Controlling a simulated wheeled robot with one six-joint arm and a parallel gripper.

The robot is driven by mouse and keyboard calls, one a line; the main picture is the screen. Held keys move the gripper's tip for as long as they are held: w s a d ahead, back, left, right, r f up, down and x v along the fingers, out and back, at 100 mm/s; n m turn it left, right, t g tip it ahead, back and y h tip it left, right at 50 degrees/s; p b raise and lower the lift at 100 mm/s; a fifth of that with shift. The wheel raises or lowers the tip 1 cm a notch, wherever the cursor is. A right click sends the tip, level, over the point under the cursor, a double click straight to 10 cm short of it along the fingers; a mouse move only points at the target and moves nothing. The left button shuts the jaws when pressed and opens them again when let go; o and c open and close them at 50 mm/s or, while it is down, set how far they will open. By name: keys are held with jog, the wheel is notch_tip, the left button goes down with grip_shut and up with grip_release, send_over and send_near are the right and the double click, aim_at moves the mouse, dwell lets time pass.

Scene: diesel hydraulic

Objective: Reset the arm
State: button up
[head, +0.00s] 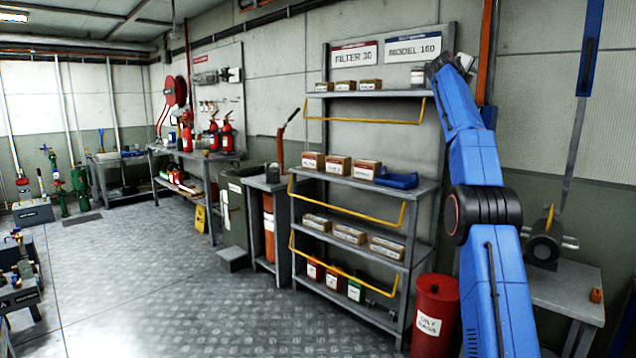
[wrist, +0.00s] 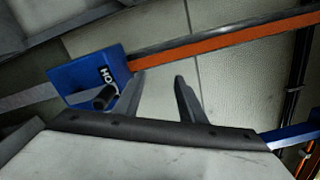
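My blue arm rises on the right of the head view, in front of the shelf rack's right side. Its dark end, with my gripper, is high up near the rack's top shelf (head: 385,94) and small in that view. In the wrist view my gripper (wrist: 160,75) has its two dark fingers apart with nothing between them. A pale wall panel shows behind the gap.
The rack holds small boxes (head: 338,166), a blue item (head: 397,180) and coloured cans. A red bin (head: 434,315) stands beside my arm. A grey bench (head: 565,290) is at right. The wrist view shows a blue box (wrist: 88,75) and an orange strip (wrist: 220,45). Floor at left centre is clear.

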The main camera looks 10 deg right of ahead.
jog(key=s+a+f+n+g+y, duration=0.1)
jog(key=s+a+f+n+y, duration=0.2)
jog(key=s+a+f+n, duration=0.4)
jog(key=s+a+f+n+y, duration=0.2)
jog(key=s+a+f+n, duration=0.25)
jog(key=s+a, duration=0.45)
jog(key=s+a+f+n+g+y, duration=0.1)
jog(key=s+a+f+n+y, duration=0.2)
jog(key=s+a+f+n, duration=0.4)
jog(key=s+a+f+n+g+y, duration=0.1)
jog(key=s+a+f+n, duration=0.4)
jog(key=s+f, duration=0.8)
jog(key=s+a+f+n+g+y, duration=0.2)
jog(key=s+a+f, duration=0.5)
jog(key=s+f, duration=0.6)
jog(key=s+a+f+n+g+y, duration=0.1)
jog(key=s+a+f+n, duration=0.5)
jog(key=s+f, duration=0.7)
jog(key=s+n+y, duration=0.1)
jog(key=s, duration=0.3)
jog(key=shift+s+n+y, duration=0.35)
jog(key=shift+s+y, duration=0.05)
